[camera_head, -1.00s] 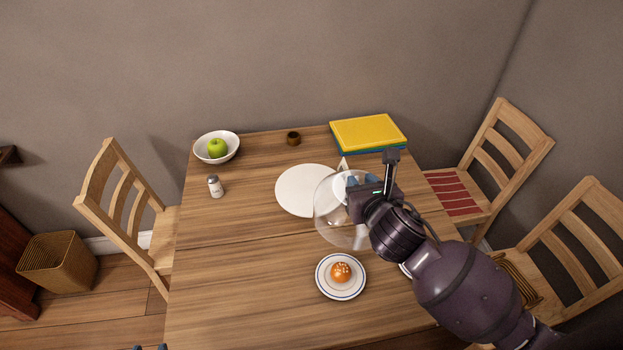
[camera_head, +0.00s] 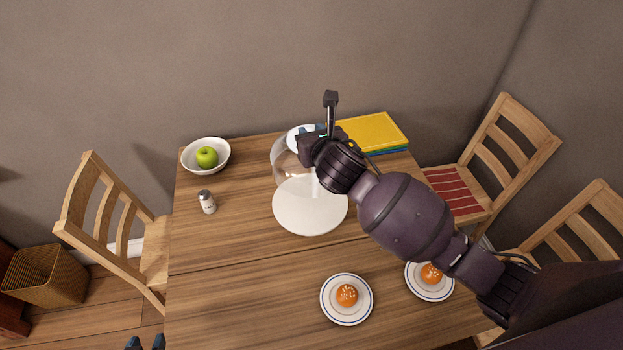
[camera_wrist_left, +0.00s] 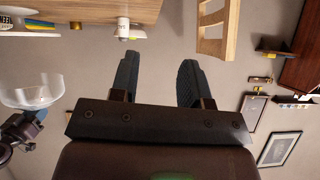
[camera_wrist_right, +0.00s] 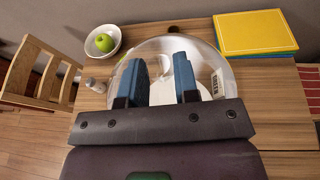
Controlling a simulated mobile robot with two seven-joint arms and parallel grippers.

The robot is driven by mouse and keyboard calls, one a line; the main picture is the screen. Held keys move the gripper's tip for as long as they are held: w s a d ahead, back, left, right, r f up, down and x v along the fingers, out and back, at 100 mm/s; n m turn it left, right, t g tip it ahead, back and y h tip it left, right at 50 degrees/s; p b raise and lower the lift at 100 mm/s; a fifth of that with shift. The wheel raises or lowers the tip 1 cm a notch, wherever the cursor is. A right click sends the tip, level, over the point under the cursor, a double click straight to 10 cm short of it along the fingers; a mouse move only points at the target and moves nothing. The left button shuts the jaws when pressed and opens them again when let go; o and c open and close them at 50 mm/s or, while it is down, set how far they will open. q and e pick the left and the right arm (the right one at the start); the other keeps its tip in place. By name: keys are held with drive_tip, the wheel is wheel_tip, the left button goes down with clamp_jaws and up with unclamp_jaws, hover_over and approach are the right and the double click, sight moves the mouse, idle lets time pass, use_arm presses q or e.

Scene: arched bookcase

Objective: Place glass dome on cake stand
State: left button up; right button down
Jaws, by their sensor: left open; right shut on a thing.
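The white round cake stand (camera_head: 308,215) is near the middle of the wooden table in the head view. My right gripper (camera_head: 318,130) is shut on the clear glass dome (camera_head: 283,168) at its top, and the arm and gripper hide part of it. In the head view the dome's lower edge overlaps the stand's far edge. In the left wrist view the dome (camera_wrist_left: 32,92) hangs apart from the table. In the right wrist view the dome (camera_wrist_right: 218,65) shows around the fingers. My left gripper (camera_head: 145,343) is open and empty at the bottom edge; its spread fingers show in its wrist view (camera_wrist_left: 157,75).
A bowl (camera_head: 187,160) with a green apple (camera_head: 207,157) and a shaker (camera_head: 207,203) stand at the left. Yellow and blue books (camera_head: 375,132) lie at the back right. Two plates (camera_head: 328,312) (camera_head: 412,288) with buns are in front. Chairs flank the table.

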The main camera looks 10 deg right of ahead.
sight(324, 196)
wheel_tip(324, 196, down, 14)
drive_tip(key=b, duration=0.1)
drive_tip(key=shift+r+b, duration=0.25)
drive_tip(key=shift+b, duration=0.15)
drive_tip(key=c, duration=0.9)
unclamp_jaws()
drive_tip(key=shift+f, duration=0.15)
drive_tip(key=shift+o, duration=0.2)
drive_tip(key=p+v, duration=0.1)
drive_tip(key=v, duration=1.1)
drive_tip(key=shift+d, duration=0.1)
